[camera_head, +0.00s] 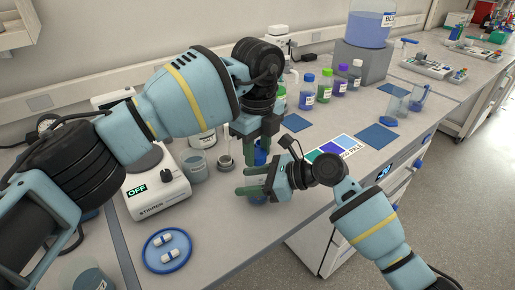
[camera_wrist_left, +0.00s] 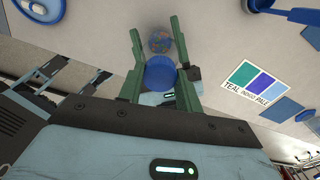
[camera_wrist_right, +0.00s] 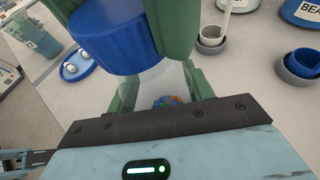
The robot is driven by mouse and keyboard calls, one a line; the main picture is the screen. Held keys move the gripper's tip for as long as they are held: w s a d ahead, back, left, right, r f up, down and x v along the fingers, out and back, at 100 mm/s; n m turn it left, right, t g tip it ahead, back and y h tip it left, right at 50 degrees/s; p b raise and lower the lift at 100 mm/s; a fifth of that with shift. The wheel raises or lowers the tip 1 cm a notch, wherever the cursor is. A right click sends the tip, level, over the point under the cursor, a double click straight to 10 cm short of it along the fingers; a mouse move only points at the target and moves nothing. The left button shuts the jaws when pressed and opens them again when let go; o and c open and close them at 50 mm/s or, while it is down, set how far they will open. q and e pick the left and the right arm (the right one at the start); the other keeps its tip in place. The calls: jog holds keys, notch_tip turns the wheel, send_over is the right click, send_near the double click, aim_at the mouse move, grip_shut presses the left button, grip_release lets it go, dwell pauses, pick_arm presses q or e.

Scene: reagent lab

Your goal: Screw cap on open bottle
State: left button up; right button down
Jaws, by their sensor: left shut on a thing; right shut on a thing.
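A blue screw cap (camera_head: 260,157) is between the fingers of my left gripper (camera_head: 250,138), which is shut on it from above. The cap also shows in the left wrist view (camera_wrist_left: 160,74) and large in the right wrist view (camera_wrist_right: 112,38). My right gripper (camera_head: 247,182) comes in from the right, just below the cap, shut on a clear bottle (camera_wrist_right: 168,80). The cap is over the bottle's top; I cannot tell whether it is seated on the thread. My fingers hide most of the bottle in the head view.
The stirrer (camera_head: 157,187) and a blue dish (camera_head: 167,251) with stir bars stand to the left. Small coloured-cap bottles (camera_head: 325,86) stand at the back. A colour card (camera_head: 330,151) and blue mats (camera_head: 376,136) lie to the right.

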pick_arm(q)
jog(key=m, duration=0.4)
jog(key=shift+m, duration=0.4)
jog(key=m, duration=0.4)
jog(key=shift+m, duration=0.3)
jog(key=m, duration=0.4)
jog(key=shift+m, duration=0.3)
jog(key=m, duration=1)
jog(key=shift+m, duration=0.3)
jog(key=m, duration=0.6)
jog(key=shift+f, duration=0.1)
jog(key=m, duration=0.4)
jog(key=shift+m, duration=0.4)
jog(key=m, duration=0.4)
jog(key=shift+m, duration=0.4)
jog(key=o, duration=1.2)
jog(key=shift+c, duration=0.2)
